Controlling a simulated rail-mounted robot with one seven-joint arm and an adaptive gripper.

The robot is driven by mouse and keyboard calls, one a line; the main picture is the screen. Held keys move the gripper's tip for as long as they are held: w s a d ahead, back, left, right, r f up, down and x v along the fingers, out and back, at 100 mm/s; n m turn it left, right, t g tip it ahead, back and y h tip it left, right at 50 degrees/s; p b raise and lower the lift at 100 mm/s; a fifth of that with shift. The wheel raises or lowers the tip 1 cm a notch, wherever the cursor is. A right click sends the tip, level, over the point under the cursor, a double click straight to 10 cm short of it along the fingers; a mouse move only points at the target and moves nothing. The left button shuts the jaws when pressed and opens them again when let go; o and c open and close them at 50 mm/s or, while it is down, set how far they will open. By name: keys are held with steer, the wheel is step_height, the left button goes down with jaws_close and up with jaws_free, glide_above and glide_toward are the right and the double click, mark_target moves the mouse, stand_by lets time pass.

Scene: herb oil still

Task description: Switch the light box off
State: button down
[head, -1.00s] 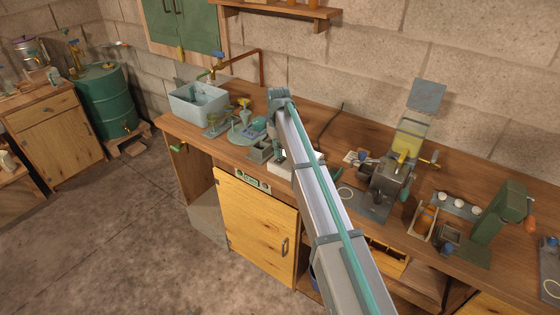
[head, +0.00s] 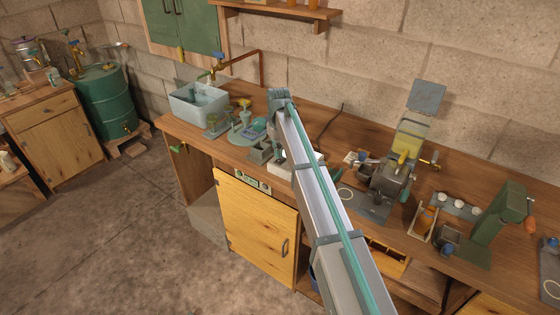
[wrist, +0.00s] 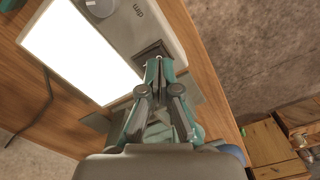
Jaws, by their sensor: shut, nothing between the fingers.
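The light box (wrist: 70,50) fills the left of the wrist view, and its white panel glows brightly. Its pale front strip carries a round grey knob (wrist: 100,8) beside the word "dim", and a dark switch (wrist: 153,52) further along. My gripper (wrist: 160,62) is shut and empty, with its fingertips right at the dark switch. Whether they touch it, and which way the switch is tipped, I cannot tell. In the head view the light box (head: 281,170) shows only as a pale corner beside my arm, which hides most of it.
A scale (head: 257,126) and small instruments stand left of the light box, before a pale sink (head: 198,103). A metal machine (head: 388,182) and a green press (head: 500,212) stand to the right. The wooden bench's front edge runs close to the box.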

mark_target(278, 161)
steer(key=shift+f+b, duration=0.4)
steer(key=shift+f, duration=0.85)
stand_by(0.9)
steer(key=shift+r, duration=0.1)
steer(key=shift+r+p, duration=1.85)
steer(key=shift+r, duration=1.55)
